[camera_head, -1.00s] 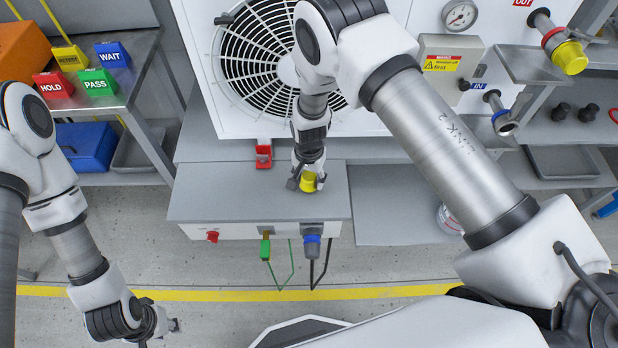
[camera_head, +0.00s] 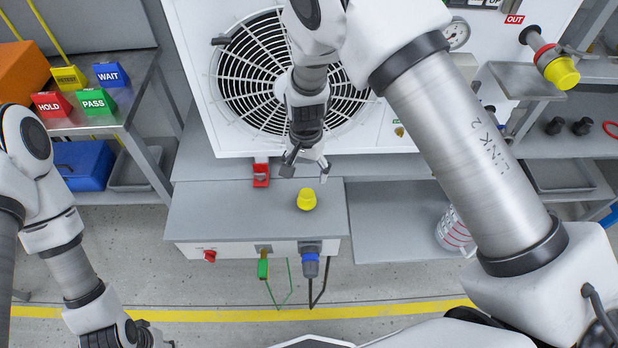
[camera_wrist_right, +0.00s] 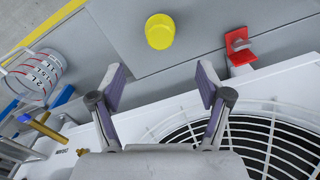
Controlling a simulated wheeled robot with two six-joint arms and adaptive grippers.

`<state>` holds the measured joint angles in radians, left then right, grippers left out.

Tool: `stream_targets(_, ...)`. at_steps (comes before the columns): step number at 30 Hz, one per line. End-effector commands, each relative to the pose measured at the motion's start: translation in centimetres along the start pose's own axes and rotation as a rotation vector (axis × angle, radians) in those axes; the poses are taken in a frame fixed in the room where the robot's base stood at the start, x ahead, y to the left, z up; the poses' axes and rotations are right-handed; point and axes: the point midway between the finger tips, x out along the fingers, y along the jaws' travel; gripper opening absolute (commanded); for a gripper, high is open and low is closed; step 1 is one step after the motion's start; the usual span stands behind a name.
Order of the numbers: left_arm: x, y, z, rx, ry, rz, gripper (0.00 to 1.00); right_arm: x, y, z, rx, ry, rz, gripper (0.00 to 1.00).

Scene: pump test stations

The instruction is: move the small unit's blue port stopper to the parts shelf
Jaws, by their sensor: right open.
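A yellow stopper (camera_head: 307,199) stands alone on the grey shelf top (camera_head: 240,215) below the large fan; it also shows in the right wrist view (camera_wrist_right: 160,31). My right gripper (camera_head: 306,168) is open and empty, a short way behind the stopper and apart from it. In the right wrist view its two fingers (camera_wrist_right: 161,85) are spread wide with nothing between them. A second yellow stopper (camera_head: 562,73) sits on the red-ringed OUT port at upper right. My left gripper (camera_head: 152,336) is at the bottom edge, mostly cut off.
A red bracket (camera_head: 261,174) stands on the ledge behind the shelf top. A striped clear container (camera_head: 454,232) stands at right. HOLD, PASS and WAIT blocks (camera_head: 95,101) stand on the left table. The shelf top around the stopper is clear.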

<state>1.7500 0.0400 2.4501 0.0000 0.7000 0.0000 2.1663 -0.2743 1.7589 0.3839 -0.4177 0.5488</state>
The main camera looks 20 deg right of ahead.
Motion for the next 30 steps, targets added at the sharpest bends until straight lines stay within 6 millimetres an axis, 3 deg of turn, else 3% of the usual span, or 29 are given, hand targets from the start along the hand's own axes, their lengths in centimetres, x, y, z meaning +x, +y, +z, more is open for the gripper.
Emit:
stream_targets(6,0.0,0.0,0.0,0.0,0.0,0.0,0.33,-0.4,0.0,0.0,0.0,0.0,0.0,0.77)
stream_targets(9,0.0,0.0,0.0,0.0,0.0,0.0,0.33,1.1,1.6,0.3,-0.023,0.001,0.014,0.77)
stream_targets(11,0.1,0.0,0.0,0.0,0.0,0.0,0.33,3.5,4.3,0.8,-0.069,0.007,0.034,0.77)
stream_targets(14,0.1,0.0,0.0,0.0,0.0,0.0,0.33,8.7,11.5,3.6,-0.219,0.011,0.07,0.77)
stream_targets(16,0.0,0.0,0.0,0.0,0.0,0.0,0.33,11.5,17.0,7.0,-0.358,0.004,0.074,0.77)
stream_targets(18,0.0,0.0,0.0,0.0,0.0,0.0,0.33,12.7,21.0,10.5,-0.482,-0.007,0.054,0.77)
stream_targets(21,0.0,0.0,0.0,0.0,0.0,0.0,0.33,12.8,24.0,14.1,-0.595,-0.013,0.014,0.77)
stream_targets(24,0.0,0.0,0.0,0.0,0.0,0.0,0.33,12.6,24.8,15.2,-0.636,-0.008,-0.007,0.77)
stream_targets(30,0.0,0.0,0.0,0.0,0.0,0.0,0.33,12.6,24.7,15.1,-0.637,-0.003,-0.008,0.77)
